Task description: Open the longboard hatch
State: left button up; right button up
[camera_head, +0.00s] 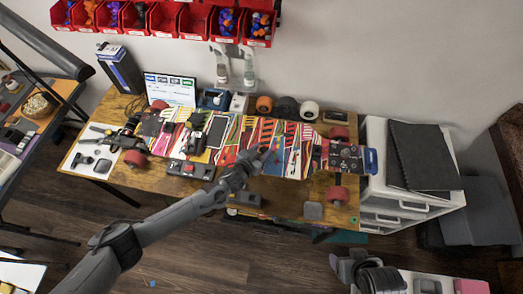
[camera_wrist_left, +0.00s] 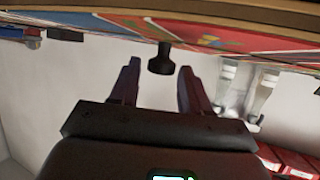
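The longboard (camera_head: 228,140) lies along the wooden table with its colourful striped side up. My left gripper (camera_head: 258,157) is over the middle of the board. In the left wrist view the fingers of my left gripper (camera_wrist_left: 158,86) are apart, and a small black knob (camera_wrist_left: 161,61) standing out from the board (camera_wrist_left: 215,35) is between their tips. A gap shows on both sides of the knob. The hatch outline cannot be made out. A dark grey part at the lower right of the head view seems to be my right arm; its fingers are not clear.
Red wheels (camera_head: 338,194) stick out at the board's ends. Spare wheels (camera_head: 286,107) and a laptop (camera_head: 170,90) stand behind it. Red bins (camera_head: 165,20) hang on the wall. A white drawer unit (camera_head: 400,195) stands right of the table (camera_head: 130,180).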

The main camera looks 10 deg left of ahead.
pick_arm(q)
grip_shut()
jog(key=shift+r, duration=0.1)
dwell(0.4)
jog(key=shift+r, duration=0.1)
jog(key=shift+w+r+g+p, duration=0.2)
jog(key=shift+r+g+p, duration=0.35)
jog(key=shift+p, duration=0.4)
jog(key=w+r+g+p, duration=0.1)
jog(key=p, duration=0.1)
jog(key=w+r+n+g+p, duration=0.1)
jog(key=r+g+p, duration=0.1)
jog(key=shift+d+r+y, duration=0.1)
jog(key=shift+r+y, duration=0.15)
jog(key=shift+y, duration=0.15)
jog(key=shift+w+r+g, duration=0.4)
jog(key=shift+w+g, duration=0.1)
jog(key=shift+g, duration=0.05)
jog(key=shift+w+r+n+g, duration=0.3)
jog(key=shift+w+r+g, duration=0.25)
jog(key=shift+g, duration=0.25)
